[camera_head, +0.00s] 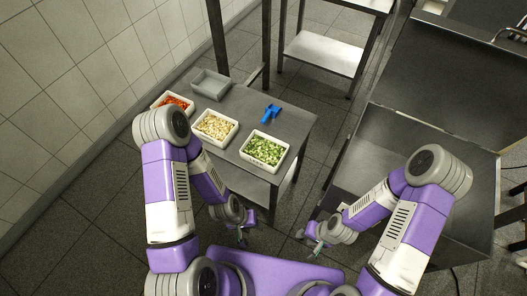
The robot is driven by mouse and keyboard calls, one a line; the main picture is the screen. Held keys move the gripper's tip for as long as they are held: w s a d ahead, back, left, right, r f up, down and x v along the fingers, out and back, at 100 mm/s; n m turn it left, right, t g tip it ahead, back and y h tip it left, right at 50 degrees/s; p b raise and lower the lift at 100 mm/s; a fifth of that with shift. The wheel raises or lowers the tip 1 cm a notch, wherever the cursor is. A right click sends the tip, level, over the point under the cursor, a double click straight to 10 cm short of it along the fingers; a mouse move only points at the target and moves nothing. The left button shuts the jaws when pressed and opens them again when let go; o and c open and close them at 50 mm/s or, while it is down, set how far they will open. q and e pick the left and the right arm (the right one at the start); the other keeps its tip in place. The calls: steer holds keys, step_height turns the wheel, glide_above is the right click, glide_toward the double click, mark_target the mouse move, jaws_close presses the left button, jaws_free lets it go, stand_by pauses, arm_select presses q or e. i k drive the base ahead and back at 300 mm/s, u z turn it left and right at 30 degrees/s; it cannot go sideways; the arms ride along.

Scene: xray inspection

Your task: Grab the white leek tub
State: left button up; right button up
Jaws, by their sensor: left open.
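A white tub of chopped green pieces (264,150), which look like leek, sits at the near right corner of the metal table. My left gripper (242,240) hangs below and in front of the table's near edge. It is open, empty and apart from the tub. My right gripper (317,247) hangs to the right of it, off the table and away from the tub. Its fingers are too small to tell whether they are open or shut.
A white tub of pale chopped pieces (215,127), a tub of red-orange pieces (174,103) and an empty grey tray (211,84) stand to the left on the metal table (246,106). A blue object (271,113) lies behind the green tub. A large metal unit (400,140) stands right.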

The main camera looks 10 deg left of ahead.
mark_target(265, 152)
steer(key=k, duration=0.35)
steer(key=u, duration=1.05)
steer(key=i, duration=0.7)
